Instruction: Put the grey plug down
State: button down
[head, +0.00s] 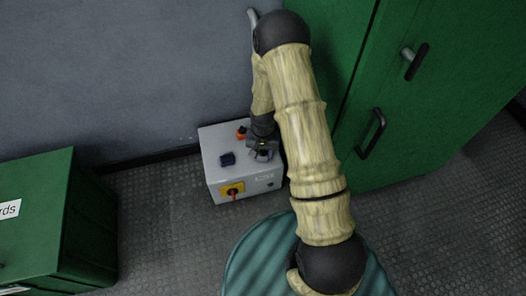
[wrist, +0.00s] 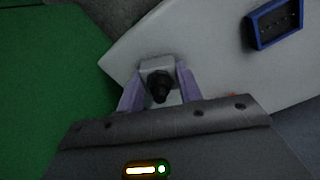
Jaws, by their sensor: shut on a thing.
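The grey plug (wrist: 157,67) has a light grey block body with a black knob or cable end facing the camera. My gripper (wrist: 160,88) is shut on it, with one purple finger on each side. In the head view my gripper (head: 264,152) is over the right part of the top of a light grey box (head: 218,141); the plug is too small there to make out clearly. I cannot tell whether the plug touches the box top. A dark blue socket (head: 227,159) sits on the box top to the left of my gripper; it also shows in the wrist view (wrist: 275,23).
The box has an orange-red button (head: 241,133) at the back of its top and a red switch on a yellow plate (head: 232,190) on its front. A green cabinet (head: 440,80) stands close on the right. Another green cabinet (head: 85,220) stands at left. Floor lies between.

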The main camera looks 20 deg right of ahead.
jog(key=c, duration=0.9)
grip_release()
jog(key=shift+c, duration=0.2)
notch_tip(320, 180, up, 13)
jog(key=p, duration=0.8)
jog(key=shift+r, duration=0.15)
jog(key=s+r+n+t, duration=0.1)
jog(key=s+r+n, duration=0.1)
jog(key=s+r, duration=0.5)
jog(key=s+r+n+t, duration=0.1)
jog(key=s+r+n, duration=0.1)
jog(key=s+r, duration=0.5)
notch_tip(320, 180, up, 7)
jog(key=shift+s+f+t, duration=0.2)
jog(key=shift+s+t, duration=0.05)
jog(key=shift+t, duration=0.05)
